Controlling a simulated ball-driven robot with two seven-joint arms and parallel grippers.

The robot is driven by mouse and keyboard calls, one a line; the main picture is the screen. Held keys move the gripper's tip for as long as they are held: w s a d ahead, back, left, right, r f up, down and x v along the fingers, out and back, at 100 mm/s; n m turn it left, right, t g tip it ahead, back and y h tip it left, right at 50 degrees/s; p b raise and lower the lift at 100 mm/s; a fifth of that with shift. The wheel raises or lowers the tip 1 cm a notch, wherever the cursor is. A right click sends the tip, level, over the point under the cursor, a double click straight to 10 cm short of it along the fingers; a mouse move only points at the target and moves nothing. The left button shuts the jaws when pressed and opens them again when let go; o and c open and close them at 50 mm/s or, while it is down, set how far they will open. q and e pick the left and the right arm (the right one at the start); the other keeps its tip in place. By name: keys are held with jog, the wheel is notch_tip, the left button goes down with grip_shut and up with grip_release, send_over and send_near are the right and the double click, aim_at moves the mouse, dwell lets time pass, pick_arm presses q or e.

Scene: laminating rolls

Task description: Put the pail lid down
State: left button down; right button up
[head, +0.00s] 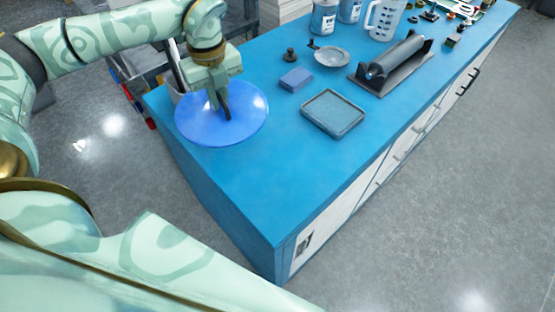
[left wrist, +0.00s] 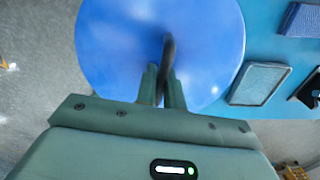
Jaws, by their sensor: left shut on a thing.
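The pail lid (head: 247,124) is a round, glossy blue disc with a dark handle at its middle. It is at the left end of the blue workbench in the head view, and its left edge reaches past the bench edge. In the left wrist view the lid (left wrist: 115,40) fills the upper left. My left gripper (head: 223,112) is above the lid's middle and shut on its dark handle (left wrist: 168,55). I cannot tell whether the lid touches the bench top. My right gripper is not in view.
A grey tray (head: 333,113) and a blue block (head: 296,78) lie right of the lid. Behind are a grey dish (head: 332,57), a dark roller on a stand (head: 393,63) and a clear jug (head: 385,18). The front of the bench top (head: 262,185) is bare.

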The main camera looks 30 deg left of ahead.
aim_at(257, 117)
pick_arm(q)
jog(key=shift+w+a+r+n, duration=0.1)
jog(key=shift+a+r+n, duration=0.05)
jog(key=shift+n, duration=0.55)
jog(key=shift+d, duration=0.25)
jog(key=d+f, duration=0.1)
jog(key=d, duration=0.1)
jog(key=d+f+b, duration=0.1)
jog(key=d, duration=0.2)
jog(key=w+d+f, duration=0.1)
jog(key=d+f, duration=0.1)
jog(key=d, duration=0.1)
jog(key=shift+d, duration=0.25)
jog(key=shift+n, duration=0.3)
jog(key=d+f, duration=0.1)
jog(key=f, duration=0.1)
jog(key=d+f+b, duration=0.1)
jog(key=d+f, duration=0.1)
jog(key=shift+w+d+f, duration=0.15)
jog(key=shift+d+f, duration=0.05)
jog(key=shift+d+f+b, duration=0.35)
jog(key=f, duration=0.2)
jog(key=f+b, duration=0.1)
jog(key=shift+d+f, duration=0.35)
jog(key=shift+f, duration=0.15)
